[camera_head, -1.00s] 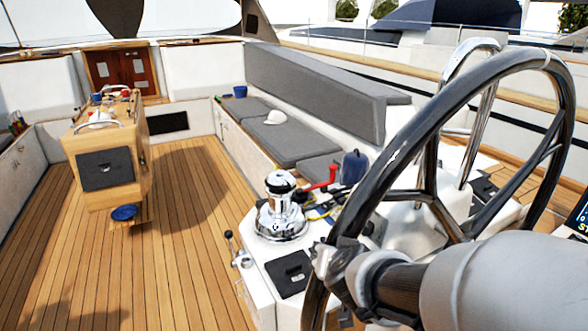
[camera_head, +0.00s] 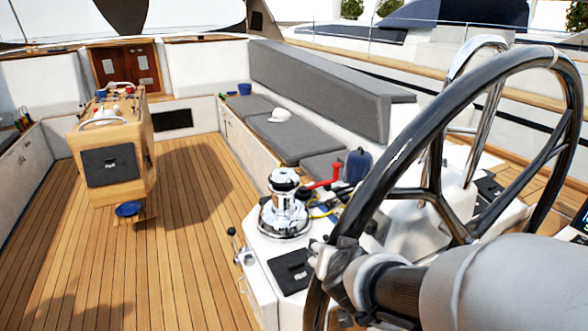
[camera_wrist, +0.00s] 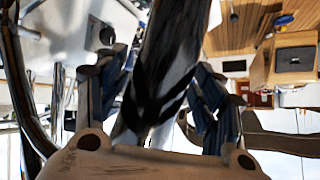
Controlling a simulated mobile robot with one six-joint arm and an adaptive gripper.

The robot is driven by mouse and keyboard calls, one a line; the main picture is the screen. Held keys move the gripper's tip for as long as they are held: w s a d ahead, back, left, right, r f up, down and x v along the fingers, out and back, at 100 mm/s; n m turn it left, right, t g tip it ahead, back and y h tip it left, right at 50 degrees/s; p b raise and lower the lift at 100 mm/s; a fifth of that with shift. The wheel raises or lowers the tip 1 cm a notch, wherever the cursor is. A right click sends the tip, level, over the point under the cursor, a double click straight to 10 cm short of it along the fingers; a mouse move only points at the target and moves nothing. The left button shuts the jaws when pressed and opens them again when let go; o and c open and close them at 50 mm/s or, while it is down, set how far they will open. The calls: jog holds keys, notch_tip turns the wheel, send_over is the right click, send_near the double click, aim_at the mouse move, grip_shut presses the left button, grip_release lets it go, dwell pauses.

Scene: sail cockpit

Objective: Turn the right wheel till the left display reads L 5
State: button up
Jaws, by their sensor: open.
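The right wheel (camera_head: 478,78) is a large dark rim with spokes, filling the right of the head view. My gripper (camera_head: 332,257) is at the lower left of its rim. In the wrist view the rim (camera_wrist: 172,60) runs between the two fingers of my gripper (camera_wrist: 160,85), one on each side. The fingers are open around the rim; whether either touches it I cannot tell. A dark display (camera_head: 581,219) is cut off at the right edge of the head view. Its reading cannot be made out, nor whether it is the left display.
A chrome winch (camera_head: 285,205) with a red handle (camera_head: 327,178) stands left of the wheel. A lever (camera_head: 235,243) is on the white console's side. A chrome rail (camera_head: 478,130) rises behind the wheel.

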jog(key=v, duration=1.2)
dwell(0.6)
jog(key=w+a+r+n+t+y, duration=0.2)
jog(key=a+r+t+y, duration=0.15)
jog(key=r, duration=0.35)
jog(key=s+a+f+n+g+y, duration=0.2)
jog(key=s+a+n+g+y, duration=0.1)
jog(key=s+a, duration=0.15)
jog(key=s+d+f+g+h, duration=0.2)
jog(key=s+d+f+g, duration=0.1)
jog(key=s+f, duration=0.3)
jog(key=shift+s+d+f+g, duration=0.2)
jog(key=shift+s+d+g, duration=0.15)
jog(key=shift+s, duration=0.25)
jog(key=s+d+f+g+h, duration=0.1)
jog(key=d, duration=0.1)
jog(key=s+d+f+m+h, duration=0.1)
jog(key=s+d, duration=0.1)
jog(key=d, duration=0.1)
jog(key=s+d+f+g+h, duration=0.1)
jog(key=s+d, duration=0.1)
jog(key=d, duration=0.1)
jog(key=shift+s+f+m+g+h, duration=0.2)
jog(key=shift+m+g+h, duration=0.1)
jog(key=shift+h, duration=0.05)
jog(key=shift+c, duration=0.3)
